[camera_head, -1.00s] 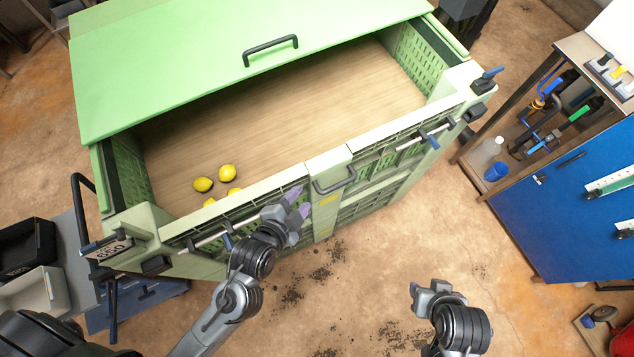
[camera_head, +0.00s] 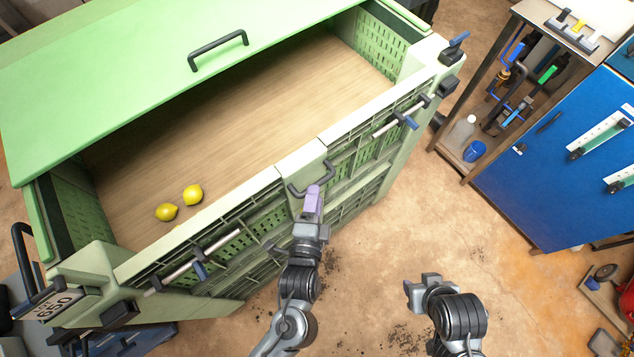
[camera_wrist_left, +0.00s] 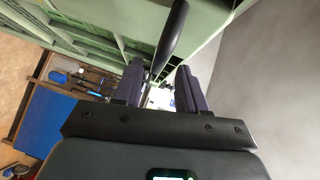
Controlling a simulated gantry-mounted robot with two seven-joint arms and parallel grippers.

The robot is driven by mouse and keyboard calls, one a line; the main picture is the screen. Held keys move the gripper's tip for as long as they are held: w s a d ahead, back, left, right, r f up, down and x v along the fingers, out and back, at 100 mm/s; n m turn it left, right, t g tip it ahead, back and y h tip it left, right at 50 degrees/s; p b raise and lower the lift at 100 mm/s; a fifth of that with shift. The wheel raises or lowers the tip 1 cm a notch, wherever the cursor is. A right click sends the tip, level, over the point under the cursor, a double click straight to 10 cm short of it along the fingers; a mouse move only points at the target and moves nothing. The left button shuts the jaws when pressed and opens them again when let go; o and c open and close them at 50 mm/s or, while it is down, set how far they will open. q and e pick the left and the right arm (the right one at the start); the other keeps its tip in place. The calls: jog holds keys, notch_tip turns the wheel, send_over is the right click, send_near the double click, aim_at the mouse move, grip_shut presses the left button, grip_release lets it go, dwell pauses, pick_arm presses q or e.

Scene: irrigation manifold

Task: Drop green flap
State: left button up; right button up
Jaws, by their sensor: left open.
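The green crate's front flap (camera_head: 250,193) stands upright, with a dark bar handle (camera_head: 297,191) at the middle of its top edge. My left gripper (camera_head: 312,198) is at this handle, in front of the flap. In the left wrist view the handle (camera_wrist_left: 172,38) runs in between the two open fingers of the left gripper (camera_wrist_left: 158,88), which are apart on either side of it. Whether either finger touches it I cannot tell. My right gripper (camera_head: 421,284) hangs over the floor to the right, away from the crate and empty.
Two yellow lemons (camera_head: 193,194) lie inside the crate at the left. A green lid (camera_head: 120,75) with its own handle (camera_head: 218,46) covers the back part. Blue-handled latches (camera_head: 410,121) sit along the front. A blue cabinet (camera_head: 560,175) stands at the right.

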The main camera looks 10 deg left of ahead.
pick_arm(q)
jog(key=shift+w+f, duration=0.2)
jog(key=shift+w, duration=0.95)
jog(key=shift+w+f, duration=0.15)
jog(key=shift+w, duration=1)
grip_shut()
